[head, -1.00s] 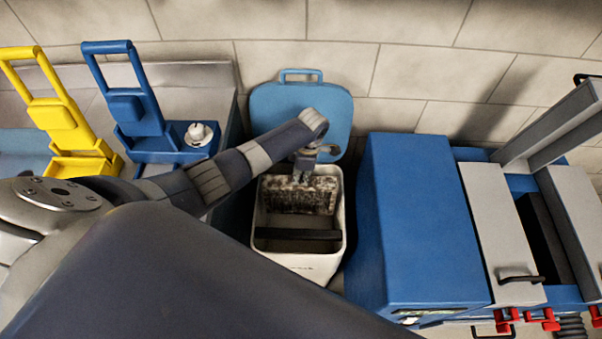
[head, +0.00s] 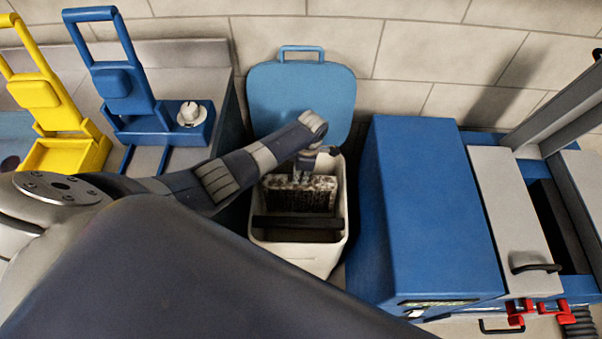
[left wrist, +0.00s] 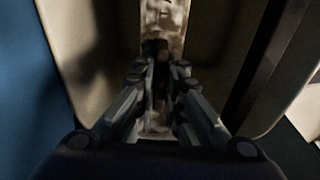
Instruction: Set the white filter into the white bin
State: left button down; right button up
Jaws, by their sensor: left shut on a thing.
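The white bin (head: 305,262) stands open in the middle of the head view, with its blue lid (head: 301,95) raised behind it. The filter (head: 298,197) is a pale block mottled with dark grime. It is upright inside the bin's mouth, towards the back, behind a dark crossbar (head: 297,222). My left gripper (head: 303,176) reaches down into the bin and is shut on the filter's top. In the left wrist view the fingers (left wrist: 160,85) close on the mottled filter (left wrist: 164,25) between the bin's walls. Whether the filter touches the bottom is hidden. My right gripper is out of view.
A blue cabinet (head: 425,215) stands close to the bin's right. To the left, a counter holds a blue stand (head: 120,90) with a white knob (head: 190,113) and a yellow stand (head: 45,100). A tiled wall is behind.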

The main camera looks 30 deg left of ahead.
pick_arm(q)
jog(key=shift+f+b, duration=2.9)
jog(key=shift+f, duration=1.05)
jog(key=c, duration=1.6)
grip_release()
